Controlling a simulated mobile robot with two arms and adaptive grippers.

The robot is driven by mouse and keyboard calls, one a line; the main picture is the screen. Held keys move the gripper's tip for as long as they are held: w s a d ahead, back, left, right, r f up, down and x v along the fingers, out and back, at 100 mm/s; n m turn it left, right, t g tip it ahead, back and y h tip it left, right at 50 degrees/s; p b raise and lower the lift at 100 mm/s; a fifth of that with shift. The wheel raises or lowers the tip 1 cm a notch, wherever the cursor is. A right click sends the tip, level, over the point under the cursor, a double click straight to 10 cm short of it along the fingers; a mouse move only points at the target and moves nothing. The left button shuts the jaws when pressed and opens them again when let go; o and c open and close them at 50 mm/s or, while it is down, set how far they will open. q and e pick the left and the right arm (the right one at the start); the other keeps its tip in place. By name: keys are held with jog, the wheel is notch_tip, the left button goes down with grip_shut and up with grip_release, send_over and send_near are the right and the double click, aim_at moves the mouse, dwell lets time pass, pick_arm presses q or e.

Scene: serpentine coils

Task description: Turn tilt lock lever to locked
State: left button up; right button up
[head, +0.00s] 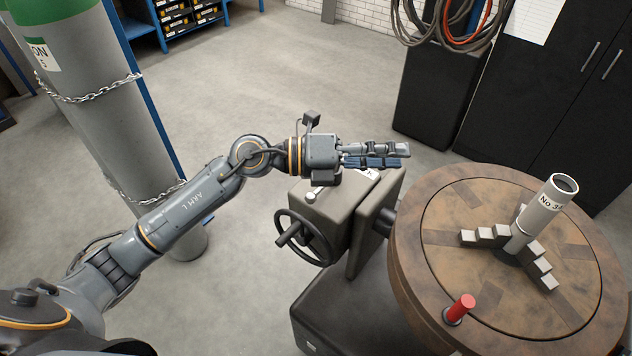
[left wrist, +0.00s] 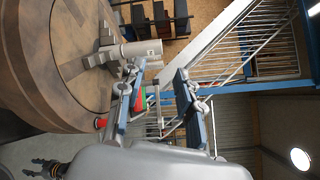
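A grey tilt-table housing (head: 322,222) carries a black handwheel (head: 303,238) on its side. A small lever with a pale ball knob (head: 311,196) sits on its top near the left edge; most of it is hidden, and I cannot read its position. My left gripper (head: 408,156) is above the housing, pointing right, beyond the knob. In the left wrist view its two fingers (left wrist: 155,92) stand apart with nothing between them. What looks like my right gripper (left wrist: 42,168) shows small at the lower left of that view.
A chained gas cylinder (head: 110,130) stands left. Black cabinets (head: 530,100) are behind. The floor between is clear.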

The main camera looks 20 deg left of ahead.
pick_arm(q)
jog(key=w+a+f+m+g+y, duration=0.1)
jog(key=a+f+y, duration=0.25)
jog(key=a, duration=0.25)
jog(key=w+a+f+m+g+y, duration=0.1)
jog(key=w+a+f+y, duration=0.15)
jog(key=a+y, duration=0.35)
jog(key=w+a+f+m+y, duration=0.1)
jog(key=a+f+y, duration=0.25)
jog(key=a, duration=0.35)
jog(key=p+x, duration=0.1)
jog(key=x, duration=0.3)
jog(key=p+x, duration=0.1)
jog(key=x, duration=0.3)
jog(key=p+x, duration=0.2)
jog(key=x, duration=0.2)
jog(key=shift+s+f, duration=0.2)
jog(key=shift+s, duration=0.05)
jog(key=shift+w+f, duration=0.15)
jog(key=shift+f, duration=0.3)
pick_arm(e)
notch_tip(320, 180, up, 4)
jog(key=shift+a+r, duration=0.1)
jog(key=shift+a, duration=0.05)
pick_arm(q)
jog(key=shift+c, duration=0.2)
grip_shut()
